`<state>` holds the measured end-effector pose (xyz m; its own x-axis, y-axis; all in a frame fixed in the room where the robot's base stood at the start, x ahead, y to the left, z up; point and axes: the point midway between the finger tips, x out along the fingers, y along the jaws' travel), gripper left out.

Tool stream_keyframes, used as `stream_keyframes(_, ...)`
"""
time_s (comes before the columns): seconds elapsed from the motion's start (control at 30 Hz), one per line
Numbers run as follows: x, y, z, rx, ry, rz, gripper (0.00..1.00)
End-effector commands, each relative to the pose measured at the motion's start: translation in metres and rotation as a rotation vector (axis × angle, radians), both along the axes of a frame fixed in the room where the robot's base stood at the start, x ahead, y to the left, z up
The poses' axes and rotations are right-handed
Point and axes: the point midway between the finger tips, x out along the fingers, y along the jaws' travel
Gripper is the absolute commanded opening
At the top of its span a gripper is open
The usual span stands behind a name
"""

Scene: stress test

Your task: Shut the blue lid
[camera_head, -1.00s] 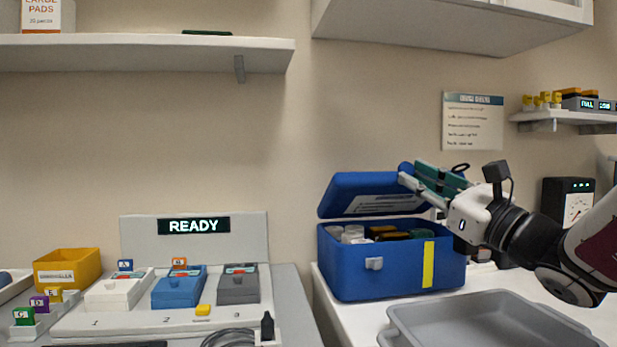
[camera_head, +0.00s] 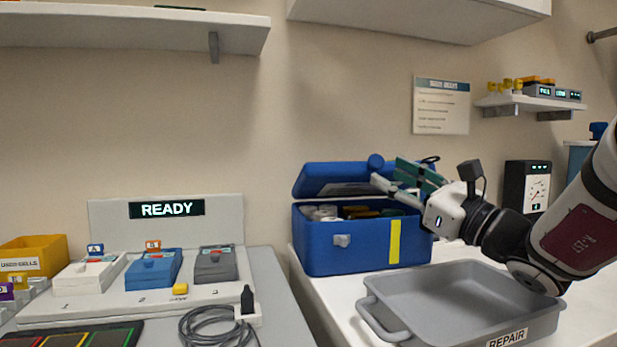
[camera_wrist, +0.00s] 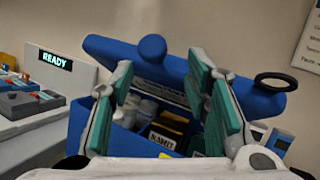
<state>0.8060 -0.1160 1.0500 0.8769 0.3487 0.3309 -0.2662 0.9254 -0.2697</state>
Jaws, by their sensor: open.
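The blue lid (camera_head: 325,174) is hinged at the back of a blue box (camera_head: 345,250) and stands partly open, tilted over it. In the wrist view the lid (camera_wrist: 110,52) spans the top, with a round blue knob (camera_wrist: 152,48) on its edge. My gripper (camera_head: 390,174) is at the lid's right side, close to the knob. In the wrist view my gripper (camera_wrist: 160,75) has its green-padded fingers spread, with the lid's underside and edge beyond them. Nothing is held between them. I cannot tell whether a finger touches the lid.
The box holds white bottles (camera_wrist: 147,108) and dark and yellow packs (camera_wrist: 168,132). A grey tray (camera_head: 372,318) stands in front of the box. A dock panel (camera_head: 105,215) reading READY is at the left. A wall cabinet (camera_head: 420,15) hangs above.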

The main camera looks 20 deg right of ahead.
Motion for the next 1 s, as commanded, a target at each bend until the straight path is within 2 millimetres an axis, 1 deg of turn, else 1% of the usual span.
stream_keyframes(0.03,-0.003,-0.002,-0.004,0.001,0.0,-0.002,0.44)
stream_keyframes(1.0,-0.043,-0.023,-0.046,0.002,0.001,-0.003,0.44)
